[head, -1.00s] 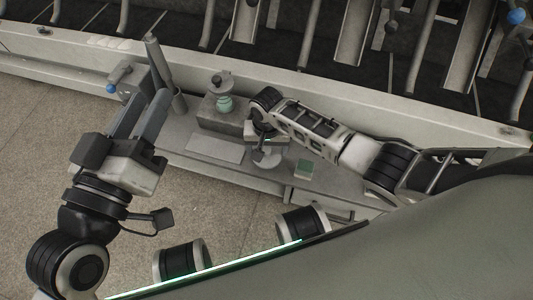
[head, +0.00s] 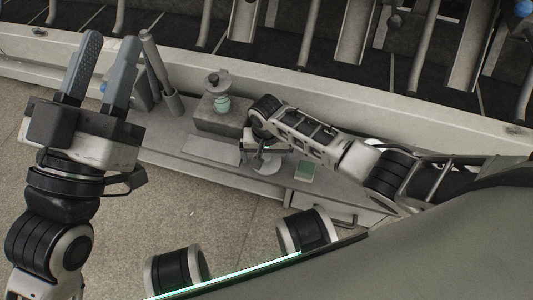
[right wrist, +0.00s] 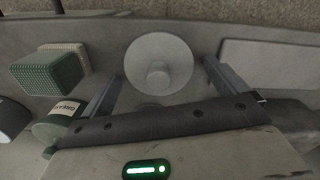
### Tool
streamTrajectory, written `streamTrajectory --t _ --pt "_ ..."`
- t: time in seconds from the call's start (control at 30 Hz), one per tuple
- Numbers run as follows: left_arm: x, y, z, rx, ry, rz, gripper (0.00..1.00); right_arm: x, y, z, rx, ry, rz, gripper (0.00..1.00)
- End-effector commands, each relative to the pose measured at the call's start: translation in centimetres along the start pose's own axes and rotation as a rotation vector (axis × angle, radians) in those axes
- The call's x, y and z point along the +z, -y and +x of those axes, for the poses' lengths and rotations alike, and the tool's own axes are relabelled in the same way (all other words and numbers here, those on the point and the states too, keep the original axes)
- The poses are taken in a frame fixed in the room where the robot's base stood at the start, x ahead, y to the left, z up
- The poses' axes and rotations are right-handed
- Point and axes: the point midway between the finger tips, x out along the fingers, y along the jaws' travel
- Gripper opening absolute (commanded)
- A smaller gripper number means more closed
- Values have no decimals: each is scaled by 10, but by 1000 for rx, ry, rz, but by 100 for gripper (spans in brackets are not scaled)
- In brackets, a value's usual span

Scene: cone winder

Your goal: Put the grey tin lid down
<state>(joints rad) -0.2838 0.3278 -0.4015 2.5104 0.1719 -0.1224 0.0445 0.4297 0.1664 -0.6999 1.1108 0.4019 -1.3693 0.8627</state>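The grey tin lid (right wrist: 158,55), a round disc with a central knob, lies on the grey shelf in the right wrist view. In the head view it is a pale disc (head: 267,164), partly hidden by my right gripper (head: 262,147). In the right wrist view my right gripper (right wrist: 162,69) is open, one finger on each side of the lid with gaps between. My left gripper (head: 110,42) is open and empty, fingers pointing up at the upper left of the head view.
On the shelf are a green block (right wrist: 48,72), a labelled green tin (right wrist: 64,118) and a flat grey plate (right wrist: 268,63).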

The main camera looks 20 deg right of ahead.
Motion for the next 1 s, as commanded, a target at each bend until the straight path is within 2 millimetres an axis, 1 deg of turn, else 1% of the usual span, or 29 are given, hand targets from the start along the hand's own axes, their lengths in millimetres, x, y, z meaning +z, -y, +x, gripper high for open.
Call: streamTrajectory --t 0.17,0.27,0.3,0.43,0.6,0.7,0.8,0.9,1.0 --pt "0 0 0 0 1 -2 36 0 0 -2 0 -1 -1 98" --pt "0 0 1 -4 25 -27 36 0 0 -11 0 -1 -1 98" --pt "8 1 -2 -24 74 -72 36 0 0 -17 0 0 -1 98" --pt "29 -2 -14 -74 232 -239 36 0 0 -42 -1 -1 -1 98" --pt "56 -17 -37 -127 441 -468 36 0 0 -76 -1 -1 0 98" --pt "61 -18 -42 -140 499 -456 36 0 0 -96 -1 -1 0 98" --pt "65 -17 -45 -148 536 -430 36 0 0 -111 -1 -1 0 98" --pt "68 -16 -47 -153 555 -402 36 0 0 -120 0 0 0 98" --pt "70 -15 -48 -155 565 -388 36 0 0 -124 0 0 1 98"
